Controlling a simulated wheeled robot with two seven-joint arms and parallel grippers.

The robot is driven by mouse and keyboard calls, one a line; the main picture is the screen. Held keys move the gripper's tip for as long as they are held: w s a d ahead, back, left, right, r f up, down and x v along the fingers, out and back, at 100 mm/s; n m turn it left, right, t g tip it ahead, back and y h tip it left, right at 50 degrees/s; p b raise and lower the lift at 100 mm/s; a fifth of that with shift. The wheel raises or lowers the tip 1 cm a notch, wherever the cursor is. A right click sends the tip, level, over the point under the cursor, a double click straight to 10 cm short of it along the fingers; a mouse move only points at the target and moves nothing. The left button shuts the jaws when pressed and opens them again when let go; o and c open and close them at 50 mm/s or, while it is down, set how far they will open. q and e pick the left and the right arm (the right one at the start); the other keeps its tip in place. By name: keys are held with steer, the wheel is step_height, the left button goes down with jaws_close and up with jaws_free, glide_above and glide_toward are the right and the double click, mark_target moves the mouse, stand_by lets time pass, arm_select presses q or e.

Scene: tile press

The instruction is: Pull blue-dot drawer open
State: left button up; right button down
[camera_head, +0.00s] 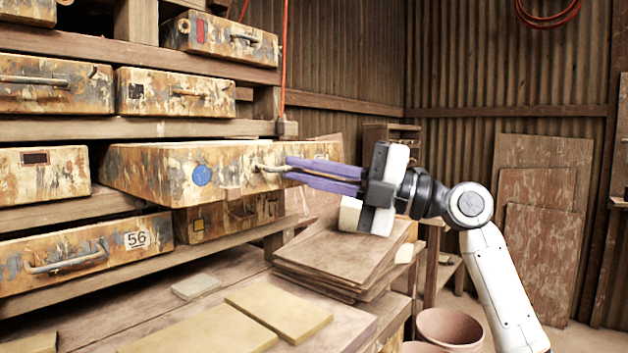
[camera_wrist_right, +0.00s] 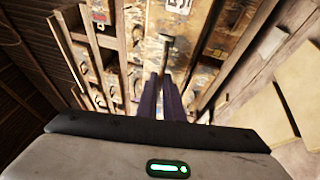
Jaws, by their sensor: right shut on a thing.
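The blue-dot drawer (camera_head: 140,175) is a worn, paint-flaked drawer with a round blue dot on its front. It sticks out of the shelf rack, well beyond its neighbours. My right gripper (camera_head: 287,170) has purple fingers and is shut on the drawer's handle (camera_head: 262,169) at the right part of the front. In the right wrist view the fingers (camera_wrist_right: 166,85) reach to the handle bar (camera_wrist_right: 167,45), and the far ends of the grip are hard to make out. My left gripper is not in view.
Other drawers surround it: a yellow-square drawer (camera_head: 232,217) below, a drawer marked 56 (camera_head: 85,250) at lower left, and a red-mark drawer (camera_head: 222,40) above. Stacked boards (camera_head: 345,255) and yellowish slabs (camera_head: 280,312) lie on the bench below. A clay pot (camera_head: 450,328) stands at lower right.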

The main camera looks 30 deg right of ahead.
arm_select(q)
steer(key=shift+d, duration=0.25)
arm_select(e)
steer(key=shift+s+f, duration=0.15)
steer(key=shift+s, duration=0.35)
steer(key=c, duration=1.9)
jaws_free()
steer(key=shift+s+d, duration=0.15)
steer(key=shift+d, duration=0.05)
arm_select(q)
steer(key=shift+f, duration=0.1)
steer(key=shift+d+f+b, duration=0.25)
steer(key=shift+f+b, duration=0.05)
steer(key=shift+b, duration=0.9)
arm_select(e)
steer(key=v, duration=1)
steer(key=shift+d, duration=0.1)
steer(key=shift+s, duration=0.1)
